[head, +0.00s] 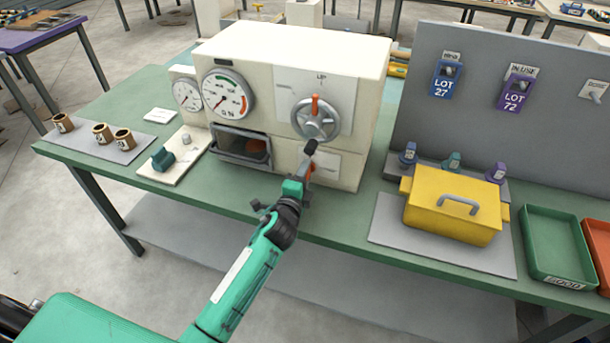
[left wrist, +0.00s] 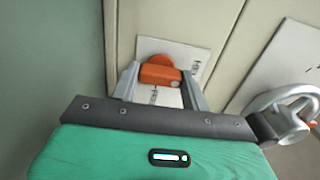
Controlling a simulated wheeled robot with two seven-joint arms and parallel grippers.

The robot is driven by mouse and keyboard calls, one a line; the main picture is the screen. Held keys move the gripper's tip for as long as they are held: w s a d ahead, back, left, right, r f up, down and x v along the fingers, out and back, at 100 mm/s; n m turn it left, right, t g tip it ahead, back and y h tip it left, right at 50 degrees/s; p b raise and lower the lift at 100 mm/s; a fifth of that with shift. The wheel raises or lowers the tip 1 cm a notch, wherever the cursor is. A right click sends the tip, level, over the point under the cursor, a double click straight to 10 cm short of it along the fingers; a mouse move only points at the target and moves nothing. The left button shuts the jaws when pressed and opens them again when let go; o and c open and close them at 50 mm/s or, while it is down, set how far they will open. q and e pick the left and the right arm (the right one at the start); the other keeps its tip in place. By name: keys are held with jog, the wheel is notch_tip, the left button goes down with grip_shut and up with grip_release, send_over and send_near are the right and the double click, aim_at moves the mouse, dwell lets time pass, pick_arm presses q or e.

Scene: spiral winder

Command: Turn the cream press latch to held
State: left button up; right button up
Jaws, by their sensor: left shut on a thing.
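The cream press (head: 285,50) stands on the green table. Its orange latch (head: 312,167) sits low on the right of the front face, on a small pale plate (head: 327,168), and is partly hidden by my gripper in the head view. In the left wrist view the orange latch (left wrist: 160,74) lies between the two grey fingers on its pale plate, whose lettering is too small to read. My left gripper (head: 306,171) is at the press front, shut on the latch. My right gripper is in neither view.
A grey handwheel (head: 315,120) with an orange pointer is just above the latch and also shows in the left wrist view (left wrist: 285,112). An open drawer (head: 240,147) is to the left. A yellow box (head: 455,212) stands to the right.

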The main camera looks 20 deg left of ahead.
pick_arm(q)
jog(key=o, duration=1)
jog(key=shift+s+f, duration=0.1)
jog(key=shift+s, duration=0.5)
jog(key=s+b, duration=0.1)
jog(key=s, duration=0.7)
jog(key=shift+a+b, duration=0.15)
jog(key=shift+b, duration=0.15)
jog(key=shift+s+a+b, duration=0.1)
jog(key=shift+s+b, duration=0.25)
jog(key=shift+s, duration=1.95)
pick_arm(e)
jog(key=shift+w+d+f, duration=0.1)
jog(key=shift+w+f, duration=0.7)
